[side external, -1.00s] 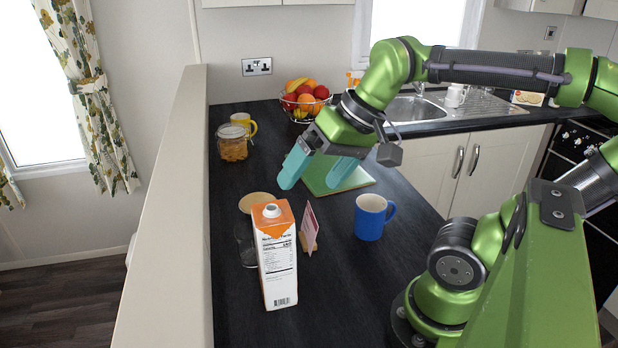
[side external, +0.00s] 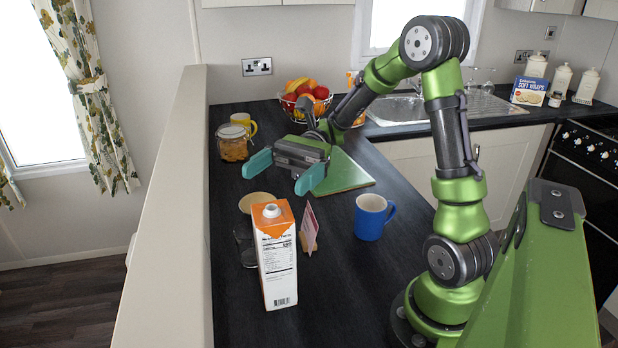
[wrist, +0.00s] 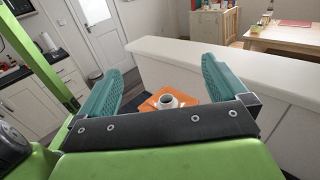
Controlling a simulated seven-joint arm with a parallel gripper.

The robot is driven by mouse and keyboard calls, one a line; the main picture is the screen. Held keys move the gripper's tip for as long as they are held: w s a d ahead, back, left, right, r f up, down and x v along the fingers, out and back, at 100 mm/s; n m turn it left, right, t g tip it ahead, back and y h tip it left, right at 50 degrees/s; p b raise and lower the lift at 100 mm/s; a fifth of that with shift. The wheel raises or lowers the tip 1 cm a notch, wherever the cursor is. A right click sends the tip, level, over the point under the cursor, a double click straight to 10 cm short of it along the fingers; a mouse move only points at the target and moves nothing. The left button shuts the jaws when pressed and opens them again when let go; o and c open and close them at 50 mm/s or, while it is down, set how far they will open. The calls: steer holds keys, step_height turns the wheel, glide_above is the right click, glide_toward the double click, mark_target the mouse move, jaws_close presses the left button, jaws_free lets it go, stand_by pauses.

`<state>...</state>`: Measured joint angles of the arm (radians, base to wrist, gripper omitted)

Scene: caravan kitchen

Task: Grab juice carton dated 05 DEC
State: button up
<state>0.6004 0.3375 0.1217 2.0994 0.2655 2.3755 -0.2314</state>
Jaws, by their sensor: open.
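A white juice carton (side external: 278,262) with an orange top and a white cap stands upright on the dark counter in the side view. Its printed side panel faces the camera, and I cannot read a date on it. In the wrist view the carton's orange top (wrist: 150,106) and pale cap show between the fingers, partly hidden by the gripper body. My gripper (side external: 284,172) is open and empty, behind and above the carton, with its teal fingers spread apart. The gripper also shows in the wrist view (wrist: 160,80).
A pink card (side external: 309,229) and a blue mug (side external: 371,217) stand right of the carton. A glass jar with a tan lid (side external: 257,203) is just behind it. A green board (side external: 345,177), a jar (side external: 232,143) and a fruit bowl lie farther back. A low wall (side external: 172,200) borders the left.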

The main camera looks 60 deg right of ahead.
mark_target(282, 211)
step_height(282, 211, down, 8)
steer(key=f, duration=0.2)
steer(key=a+f, duration=0.1)
steer(key=f, duration=0.1)
steer(key=a+f, duration=0.1)
steer(key=f, duration=0.1)
steer(key=shift+f, duration=0.2)
steer(key=shift+a, duration=0.55)
steer(key=c, duration=1.1)
steer(key=shift+r, duration=0.15)
